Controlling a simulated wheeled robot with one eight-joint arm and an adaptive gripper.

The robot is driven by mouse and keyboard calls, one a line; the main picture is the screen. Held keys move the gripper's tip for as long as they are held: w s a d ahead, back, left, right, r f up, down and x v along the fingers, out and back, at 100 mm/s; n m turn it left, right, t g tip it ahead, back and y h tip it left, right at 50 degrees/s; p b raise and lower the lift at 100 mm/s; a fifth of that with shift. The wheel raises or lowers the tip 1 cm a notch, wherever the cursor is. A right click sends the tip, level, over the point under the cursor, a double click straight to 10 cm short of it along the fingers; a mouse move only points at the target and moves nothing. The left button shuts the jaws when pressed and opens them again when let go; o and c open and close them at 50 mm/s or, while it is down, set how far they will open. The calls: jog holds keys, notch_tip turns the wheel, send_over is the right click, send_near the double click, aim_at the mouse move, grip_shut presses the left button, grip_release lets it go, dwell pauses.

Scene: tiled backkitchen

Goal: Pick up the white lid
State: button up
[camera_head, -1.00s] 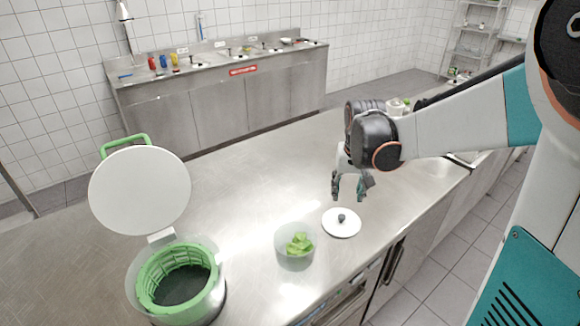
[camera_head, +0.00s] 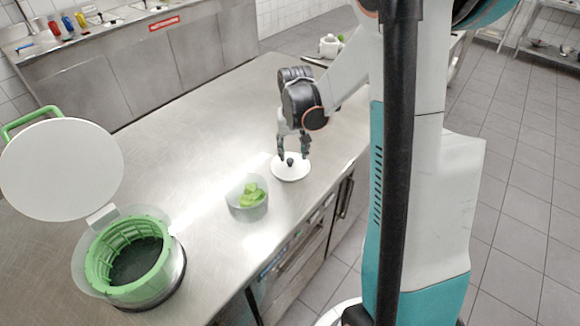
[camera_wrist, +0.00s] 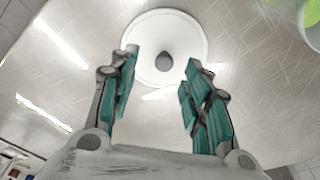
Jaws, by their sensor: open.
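The white lid (camera_head: 291,170) is a round disc with a dark knob in its middle. It lies flat on the steel counter to the right of a clear bowl. My gripper (camera_head: 293,153) is open and points down over the lid, with its fingertips close to the knob. In the wrist view the lid (camera_wrist: 166,38) and its grey knob sit ahead of the open fingers of my gripper (camera_wrist: 160,75). Nothing is between the fingers. I cannot tell the exact height of the fingertips over the lid.
The clear bowl (camera_head: 246,205) with green pieces stands left of the lid. A salad spinner (camera_head: 105,265) with a green basket and a raised white cover stands at the front left. The counter's (camera_head: 205,130) middle is bare. Its front edge is close to the lid.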

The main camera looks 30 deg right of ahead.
aim_at(290, 160)
jog(key=f+b, duration=0.1)
jog(key=f, duration=0.1)
jog(key=w+f, duration=0.1)
jog(key=f, duration=0.1)
jog(key=shift+w+f+b, duration=0.2)
jog(key=shift+f+b, duration=0.2)
jog(key=c, duration=0.9)
jog(key=shift+r, duration=0.1)
jog(key=shift+c, duration=0.2)
